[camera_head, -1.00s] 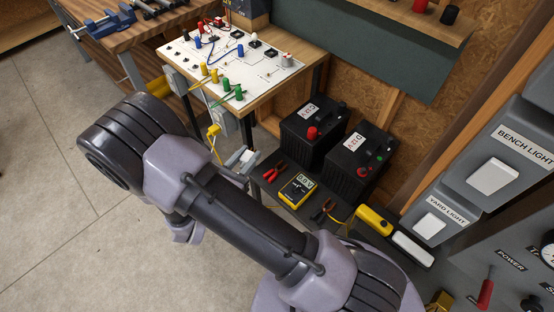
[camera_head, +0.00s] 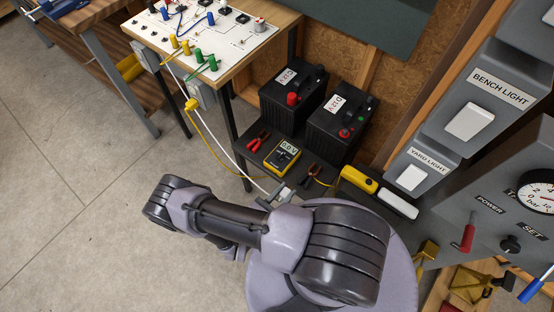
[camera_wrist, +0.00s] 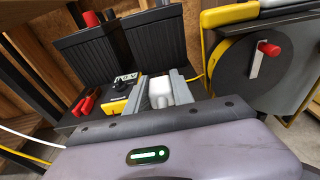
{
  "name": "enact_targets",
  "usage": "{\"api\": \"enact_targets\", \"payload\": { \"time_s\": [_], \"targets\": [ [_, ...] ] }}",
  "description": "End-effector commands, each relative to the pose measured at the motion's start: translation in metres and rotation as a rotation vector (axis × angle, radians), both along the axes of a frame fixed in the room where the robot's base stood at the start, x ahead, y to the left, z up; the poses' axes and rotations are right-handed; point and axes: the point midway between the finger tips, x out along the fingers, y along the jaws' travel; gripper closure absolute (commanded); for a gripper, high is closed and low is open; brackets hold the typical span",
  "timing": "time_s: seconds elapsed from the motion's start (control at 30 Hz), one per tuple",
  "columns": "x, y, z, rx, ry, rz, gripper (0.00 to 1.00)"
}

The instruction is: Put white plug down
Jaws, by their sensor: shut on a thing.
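The white plug (camera_wrist: 161,93) is between the two grey fingers of my gripper (camera_wrist: 160,82), which is shut on it, in the wrist view. In the head view my gripper (camera_head: 283,192) is near the front edge of the black low shelf (camera_head: 254,170), just in front of the yellow multimeter (camera_head: 283,157). The plug itself is hard to make out there. A white cable (camera_head: 232,155) runs from under the bench panel down to the gripper. I cannot tell whether the plug touches the shelf.
Two black batteries (camera_head: 337,127) stand at the back of the shelf. Red clips (camera_head: 258,142) and dark clips (camera_head: 310,173) lie beside the multimeter. Switch boxes (camera_head: 413,178) are on the right. The floor at left is clear.

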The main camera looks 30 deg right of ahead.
Motion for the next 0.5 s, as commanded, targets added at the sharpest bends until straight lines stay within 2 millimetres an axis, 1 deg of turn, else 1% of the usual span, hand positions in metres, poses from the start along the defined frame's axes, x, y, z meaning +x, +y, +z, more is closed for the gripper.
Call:
{"api": "enact_targets", "payload": {
  "time_s": [0.03, 0.07, 0.1, 0.2, 0.3, 0.4, 0.5],
  "targets": [
    [0.012, -0.005, -0.005, 0.002, -0.004, -0.009, 1.0],
    [0.021, -0.009, -0.007, 0.003, -0.005, -0.01, 1.0],
    [0.034, -0.013, -0.009, 0.003, -0.006, -0.01, 1.0],
    [0.067, -0.024, -0.012, 0.001, -0.007, -0.009, 1.0],
    [0.095, -0.032, -0.014, 0.0, -0.006, -0.006, 1.0],
    [0.111, -0.036, -0.014, 0.0, -0.003, -0.002, 1.0],
    [0.121, -0.039, -0.014, 0.0, -0.003, -0.003, 1.0]
  ]
}}
